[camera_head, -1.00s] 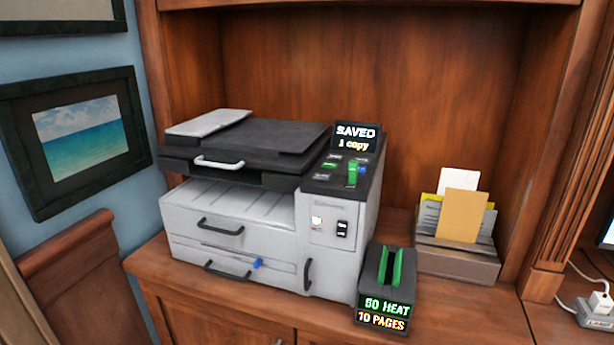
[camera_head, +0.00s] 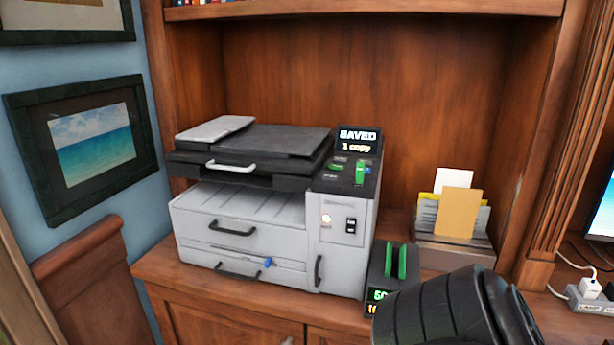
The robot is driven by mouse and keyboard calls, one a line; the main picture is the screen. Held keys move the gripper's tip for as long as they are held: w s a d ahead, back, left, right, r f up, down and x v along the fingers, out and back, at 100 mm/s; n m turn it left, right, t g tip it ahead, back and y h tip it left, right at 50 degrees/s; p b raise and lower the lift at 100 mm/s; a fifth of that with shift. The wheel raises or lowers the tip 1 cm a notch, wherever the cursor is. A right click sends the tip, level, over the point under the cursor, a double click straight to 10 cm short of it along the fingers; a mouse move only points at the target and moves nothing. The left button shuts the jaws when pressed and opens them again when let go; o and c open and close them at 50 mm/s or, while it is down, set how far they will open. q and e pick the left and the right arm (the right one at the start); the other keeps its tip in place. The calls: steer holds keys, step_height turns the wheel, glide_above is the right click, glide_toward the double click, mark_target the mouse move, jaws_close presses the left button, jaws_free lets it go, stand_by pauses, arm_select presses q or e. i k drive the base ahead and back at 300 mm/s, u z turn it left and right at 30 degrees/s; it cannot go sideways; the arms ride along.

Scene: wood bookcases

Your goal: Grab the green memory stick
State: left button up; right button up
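A small green stick (camera_head: 360,173), which looks like the memory stick, stands upright on the dark control panel at the right of the printer's top. The printer (camera_head: 255,225) is grey and white with a black lid, and its small screen (camera_head: 358,141) reads "SAVED 1 copy". A black ribbed part, which looks like my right arm, enters at the bottom right. No fingertips of my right gripper show. My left gripper is out of view. Nothing touches the green stick.
A black device (camera_head: 380,270) with two green strips stands right of the printer, its label partly covered by the black ribbed part. A paper holder (camera_head: 455,258) stands behind to the right. A power strip (camera_head: 590,297) is at far right. The bookcase walls enclose the back and right.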

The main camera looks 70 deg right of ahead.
mark_target(359, 165)
steer(key=i, duration=1.1)
steer(key=z, duration=2.05)
